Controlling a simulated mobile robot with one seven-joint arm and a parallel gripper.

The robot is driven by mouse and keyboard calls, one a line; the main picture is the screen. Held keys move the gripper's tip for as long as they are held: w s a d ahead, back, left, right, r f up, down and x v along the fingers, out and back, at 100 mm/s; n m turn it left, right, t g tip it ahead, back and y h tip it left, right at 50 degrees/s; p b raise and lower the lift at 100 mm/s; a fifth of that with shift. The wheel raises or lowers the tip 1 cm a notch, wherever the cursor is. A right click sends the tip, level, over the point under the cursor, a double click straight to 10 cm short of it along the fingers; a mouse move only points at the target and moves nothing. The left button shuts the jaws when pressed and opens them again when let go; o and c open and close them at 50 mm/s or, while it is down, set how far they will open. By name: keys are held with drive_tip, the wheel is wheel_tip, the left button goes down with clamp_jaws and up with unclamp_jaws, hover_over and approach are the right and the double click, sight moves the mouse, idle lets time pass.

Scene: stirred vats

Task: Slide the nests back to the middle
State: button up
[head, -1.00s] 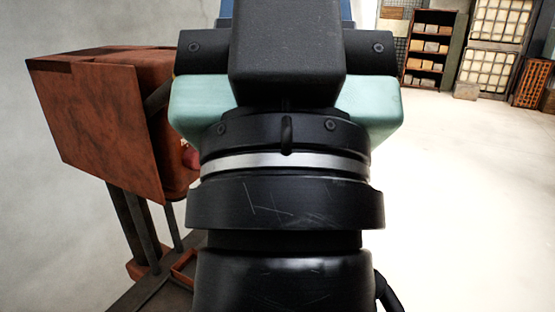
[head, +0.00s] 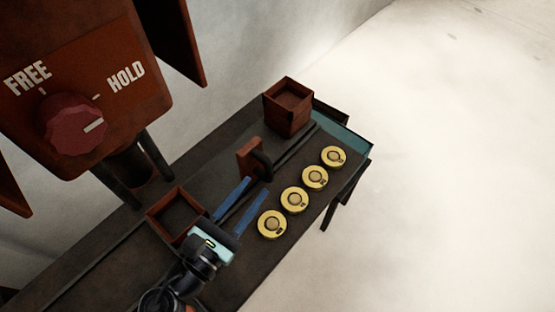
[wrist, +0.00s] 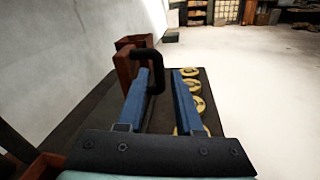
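A red block (head: 250,158) with a black loop handle (head: 262,165) stands on a dark rail in the middle of the bench; the handle also shows in the wrist view (wrist: 152,65). One open red box (head: 177,218) is at the rail's near end and another (head: 289,108) at its far end. No label shows which parts are the nests. My gripper (head: 257,193) is open, its blue fingers pointing along the bench towards the handle. In the wrist view the handle overlaps the left finger; I cannot tell whether they touch.
A red panel at upper left carries a round red knob (head: 75,125) between FREE and HOLD; its white mark points right, to the HOLD side. Several yellow discs (head: 294,200) line the bench's right edge. A teal tray (head: 343,138) is at the far end. Floor to the right is clear.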

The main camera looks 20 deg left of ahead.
drive_tip(key=w+d+f+n, duration=0.1)
drive_tip(key=w+f+n, duration=0.1)
drive_tip(key=w, duration=0.8)
drive_tip(key=shift+d+n+t+y, duration=0.2)
drive_tip(key=shift+n+t+y, duration=0.1)
drive_tip(key=shift+n, duration=0.1)
drive_tip(key=shift+w, duration=0.1)
drive_tip(key=shift+c, duration=0.3)
clamp_jaws()
idle(0.8)
